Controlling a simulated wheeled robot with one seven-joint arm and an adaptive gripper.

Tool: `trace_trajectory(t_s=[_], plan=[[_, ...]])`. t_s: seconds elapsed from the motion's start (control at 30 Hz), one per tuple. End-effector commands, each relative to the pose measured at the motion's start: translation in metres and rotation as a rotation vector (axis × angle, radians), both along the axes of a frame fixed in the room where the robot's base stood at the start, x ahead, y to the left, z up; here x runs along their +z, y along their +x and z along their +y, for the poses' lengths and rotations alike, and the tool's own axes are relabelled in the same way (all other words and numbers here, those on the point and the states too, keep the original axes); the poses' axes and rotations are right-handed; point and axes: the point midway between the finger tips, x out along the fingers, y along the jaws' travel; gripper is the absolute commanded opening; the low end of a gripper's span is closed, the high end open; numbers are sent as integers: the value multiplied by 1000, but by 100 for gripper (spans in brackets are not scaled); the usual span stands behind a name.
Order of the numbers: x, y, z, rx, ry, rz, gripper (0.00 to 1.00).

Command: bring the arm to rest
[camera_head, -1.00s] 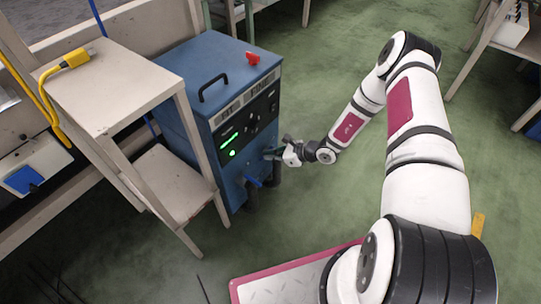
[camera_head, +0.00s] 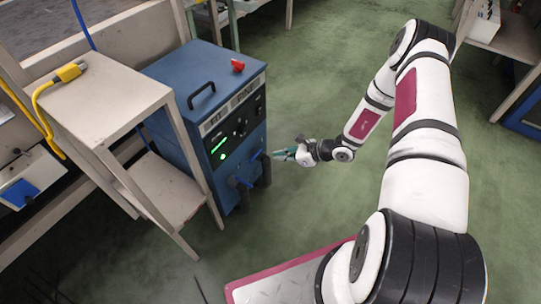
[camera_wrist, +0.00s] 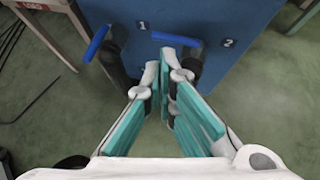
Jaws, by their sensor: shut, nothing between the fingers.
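My gripper (camera_head: 285,154) is in front of the blue machine (camera_head: 205,90), a short way off its front face in the head view. It is empty. In the wrist view my gripper (camera_wrist: 165,75) has its teal-padded fingers brought together at the tips, pointing at the machine's blue face (camera_wrist: 200,20). Two blue-handled levers labelled 1 and 2 stick out of that face: lever 1 (camera_wrist: 96,43) at the left and lever 2 (camera_wrist: 178,39) just beyond the fingertips. Whether the fingers touch lever 2 is hard to tell.
A wooden stand (camera_head: 105,90) with a yellow plug (camera_head: 68,73) on top is left of the machine. A red knob (camera_head: 238,65) sits on the machine's top. Green floor (camera_head: 320,70) is clear behind and around my arm. Shelving (camera_head: 500,50) stands at the right.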

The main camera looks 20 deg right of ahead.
Motion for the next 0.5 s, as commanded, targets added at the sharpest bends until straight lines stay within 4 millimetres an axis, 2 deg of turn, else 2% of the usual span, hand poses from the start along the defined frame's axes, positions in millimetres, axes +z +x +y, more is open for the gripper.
trace_trajectory(t_s=[0.03,0.2,0.5], plan=[[8,-7,-6,-2,-1,0,0],[20,-23,-19,0,0,0,0],[26,-31,-25,1,-1,-1,0]])
